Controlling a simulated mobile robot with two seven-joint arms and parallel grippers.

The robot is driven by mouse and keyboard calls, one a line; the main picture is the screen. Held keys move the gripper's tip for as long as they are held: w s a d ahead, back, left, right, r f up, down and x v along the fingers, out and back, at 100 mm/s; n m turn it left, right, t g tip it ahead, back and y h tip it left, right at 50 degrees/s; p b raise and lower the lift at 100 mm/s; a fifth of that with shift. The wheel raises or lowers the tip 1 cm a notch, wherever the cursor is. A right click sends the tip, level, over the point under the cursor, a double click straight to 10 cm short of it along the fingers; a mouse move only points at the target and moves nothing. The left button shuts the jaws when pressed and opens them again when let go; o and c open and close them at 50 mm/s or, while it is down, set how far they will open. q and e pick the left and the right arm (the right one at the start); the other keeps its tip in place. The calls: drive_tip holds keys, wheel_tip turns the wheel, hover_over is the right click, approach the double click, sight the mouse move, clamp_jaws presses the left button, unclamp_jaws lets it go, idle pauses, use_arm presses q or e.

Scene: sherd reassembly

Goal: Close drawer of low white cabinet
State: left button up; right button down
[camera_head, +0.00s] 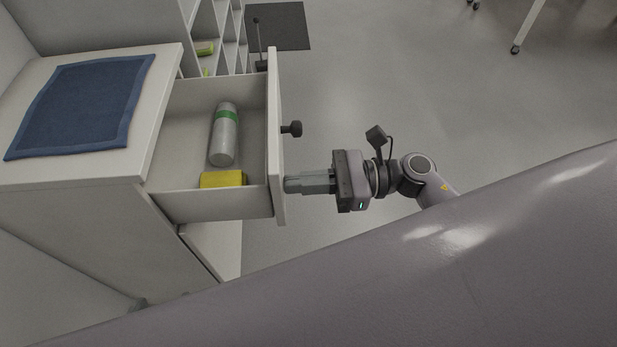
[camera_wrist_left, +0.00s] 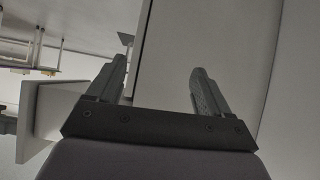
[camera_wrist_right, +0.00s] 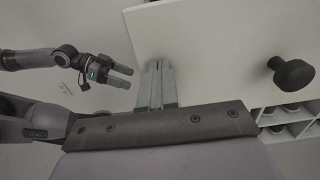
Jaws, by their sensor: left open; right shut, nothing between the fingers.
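The low white cabinet (camera_head: 163,81) stands at the left in the head view. Its drawer (camera_head: 277,95) is pulled out to the right, with a dark round knob (camera_head: 292,128) that also shows in the right wrist view (camera_wrist_right: 291,73). My right gripper (camera_head: 287,184) is shut and empty. Its fingertips point at the outer face of the drawer front, below the knob in the head view, touching or very close. My left gripper is open and empty in the left wrist view (camera_wrist_left: 156,82), beside a pale panel. It also shows in the right wrist view (camera_wrist_right: 131,77).
A grey bottle with a green band (camera_head: 224,135) and a yellow block (camera_head: 222,180) lie in the drawer. A blue cloth (camera_head: 80,103) lies on the cabinet top. White shelving (camera_head: 221,30) stands behind. The floor right of the drawer is clear beyond my arm.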

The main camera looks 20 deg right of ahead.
sight(181, 191)
drive_tip(key=b+x, duration=0.2)
drive_tip(key=x, duration=1.6)
drive_tip(key=shift+a+f+b, duration=0.1)
drive_tip(key=shift+a+b, duration=0.2)
drive_tip(key=shift+b, duration=0.1)
drive_tip(key=shift+w+a, duration=0.2)
drive_tip(key=shift+a, duration=0.25)
use_arm(q)
drive_tip(key=d, duration=0.1)
drive_tip(key=w+d+r, duration=0.1)
drive_tip(key=shift+w+d+m+t+h, duration=0.1)
drive_tip(key=shift+d+m+t+h, duration=0.2)
drive_tip(key=shift+d+m+h, duration=0.1)
drive_tip(key=shift+a+r, duration=0.1)
use_arm(e)
drive_tip(key=shift+a, duration=0.1)
